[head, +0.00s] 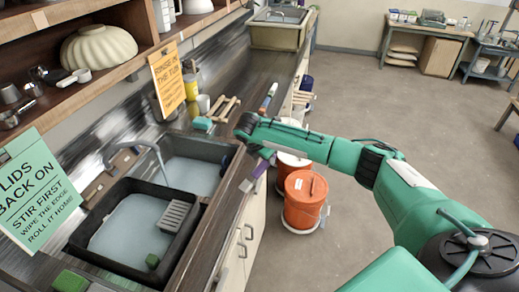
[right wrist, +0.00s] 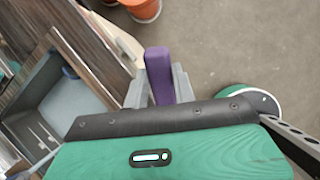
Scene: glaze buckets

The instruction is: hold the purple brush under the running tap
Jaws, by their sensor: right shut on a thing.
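The purple brush (head: 260,170) is in my right gripper (head: 254,178), at the counter's front edge to the right of the sinks. In the right wrist view, the brush's purple part (right wrist: 159,72) stands between the two grey fingers of my right gripper (right wrist: 158,88), which is shut on it. The gripper body hides the rest of the brush. The grey tap (head: 150,150) arches over the sinks, left of and apart from the brush. I cannot tell whether water flows from it. My left gripper is not in view.
A black tub (head: 77,240) of cloudy water holds a grey ribbed rack (head: 174,218) and a green block (head: 152,261). A second basin (head: 228,160) lies behind it. Orange buckets (head: 304,200) stand on the floor. A wooden rack (head: 224,108) sits on the counter.

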